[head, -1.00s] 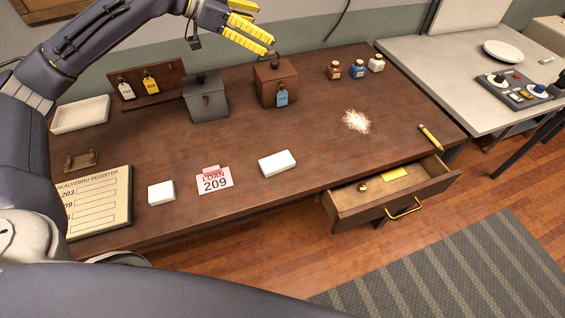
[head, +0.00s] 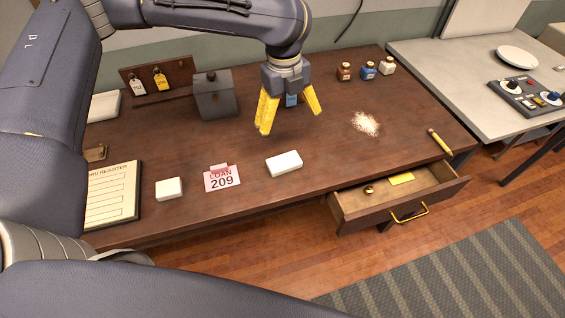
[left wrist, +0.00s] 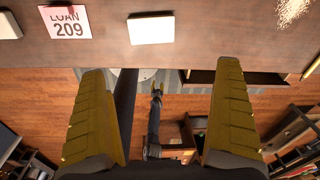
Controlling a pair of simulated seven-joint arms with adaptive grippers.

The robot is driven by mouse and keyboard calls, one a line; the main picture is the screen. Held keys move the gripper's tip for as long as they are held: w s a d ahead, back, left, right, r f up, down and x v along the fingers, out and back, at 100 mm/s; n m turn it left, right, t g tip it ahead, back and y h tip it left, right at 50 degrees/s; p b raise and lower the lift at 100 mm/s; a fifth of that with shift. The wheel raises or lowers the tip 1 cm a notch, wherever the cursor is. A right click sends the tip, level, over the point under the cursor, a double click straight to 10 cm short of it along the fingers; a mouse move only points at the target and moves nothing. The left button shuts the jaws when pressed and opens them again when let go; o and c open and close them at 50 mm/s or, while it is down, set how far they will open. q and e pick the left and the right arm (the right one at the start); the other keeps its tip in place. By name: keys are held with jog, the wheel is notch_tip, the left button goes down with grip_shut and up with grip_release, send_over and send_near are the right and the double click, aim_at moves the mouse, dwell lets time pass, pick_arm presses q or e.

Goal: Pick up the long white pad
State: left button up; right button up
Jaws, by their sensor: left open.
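The long white pad (head: 284,163) lies flat on the brown desk, right of the LOAN 209 card, near the front edge. It also shows in the left wrist view (left wrist: 151,29), at the top, beyond and between the fingers. My left gripper (head: 290,122) has yellow fingers spread open and pointing down. It is above the desk, behind the pad and apart from it, with nothing between the fingers. In the left wrist view the open fingers (left wrist: 163,100) frame the desk's front edge and the floor. My right gripper cannot be made out in the head view.
A shorter white block (head: 169,189) and the LOAN 209 card (head: 222,179) lie left of the pad. A grey box (head: 213,97) stands behind. The open drawer (head: 352,206) juts out at front right. White powder (head: 365,123) lies on the desk, with bare wood around it.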

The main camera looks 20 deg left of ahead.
pick_arm(q)
send_over(284, 161)
jog(key=shift+m+y, duration=0.3)
jog(key=shift+y, duration=0.1)
notch_tip(284, 161, down, 11)
jog(key=shift+s+f, duration=0.15)
jog(key=shift+w+f, duration=0.2)
jog(key=shift+f, duration=3.05)
jog(key=c, duration=0.6)
